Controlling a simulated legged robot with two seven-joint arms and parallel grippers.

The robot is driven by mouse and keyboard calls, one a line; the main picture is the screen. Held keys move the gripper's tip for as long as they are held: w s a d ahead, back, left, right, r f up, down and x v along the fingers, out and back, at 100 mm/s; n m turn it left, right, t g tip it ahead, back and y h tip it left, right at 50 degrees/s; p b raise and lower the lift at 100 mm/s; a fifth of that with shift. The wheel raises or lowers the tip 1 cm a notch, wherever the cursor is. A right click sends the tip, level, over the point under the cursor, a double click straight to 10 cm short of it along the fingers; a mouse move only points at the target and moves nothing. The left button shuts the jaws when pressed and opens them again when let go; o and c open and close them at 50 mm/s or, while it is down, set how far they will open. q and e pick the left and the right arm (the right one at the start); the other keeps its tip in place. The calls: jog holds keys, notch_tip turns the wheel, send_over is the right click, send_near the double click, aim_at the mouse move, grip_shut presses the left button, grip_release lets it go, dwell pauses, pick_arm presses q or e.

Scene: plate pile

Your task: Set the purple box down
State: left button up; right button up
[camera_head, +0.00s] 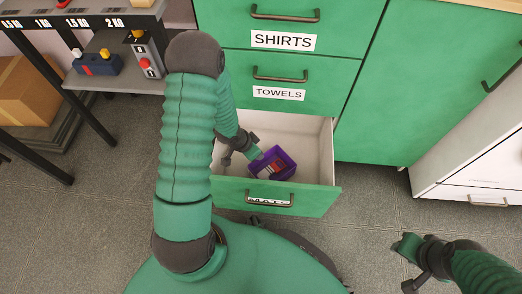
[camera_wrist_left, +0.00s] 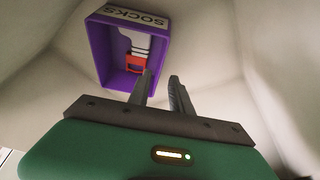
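The purple box (camera_head: 284,161) with a "SOCKS" label is inside the open bottom drawer (camera_head: 319,196); it also shows in the left wrist view (camera_wrist_left: 98,42). Something red and white lies in the box. My left gripper (camera_head: 262,156) reaches down into the drawer beside the box. In the left wrist view its fingers (camera_wrist_left: 161,76) are apart at a corner of the box, one overlapping its opening and one just outside the wall. Contact with the box cannot be made out. My right gripper (camera_head: 407,266) is at the lower right, away from the drawer.
Closed green drawers (camera_head: 284,40) labelled "SHIRTS" and "TOWELS" are above the open one. A white cabinet (camera_head: 480,150) stands at the right. A weight rack (camera_head: 120,75) and a cardboard box (camera_head: 27,92) are at the left. The floor right of the drawer is clear.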

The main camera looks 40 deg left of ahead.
pick_arm(q)
jog(key=p+v, duration=0.1)
jog(key=v, duration=0.1)
jog(key=shift+s+r, duration=0.1)
jog(key=shift+r, duration=0.3)
jog(key=s+d+r+n, duration=0.1)
jog(key=s+d+r, duration=0.1)
jog(key=d+r, duration=0.2)
jog(key=s+d+r+g, duration=0.1)
jog(key=s+d+r, duration=0.1)
jog(key=d+r, duration=0.2)
jog(key=s+d+r+n+y, duration=0.1)
jog(key=s+d+r, duration=0.1)
jog(key=d+r, duration=0.3)
notch_tip(320, 180, up, 4)
jog(key=shift+s+r+n+g, duration=0.1)
jog(key=shift+s+n+g, duration=0.2)
jog(key=shift+d, duration=0.1)
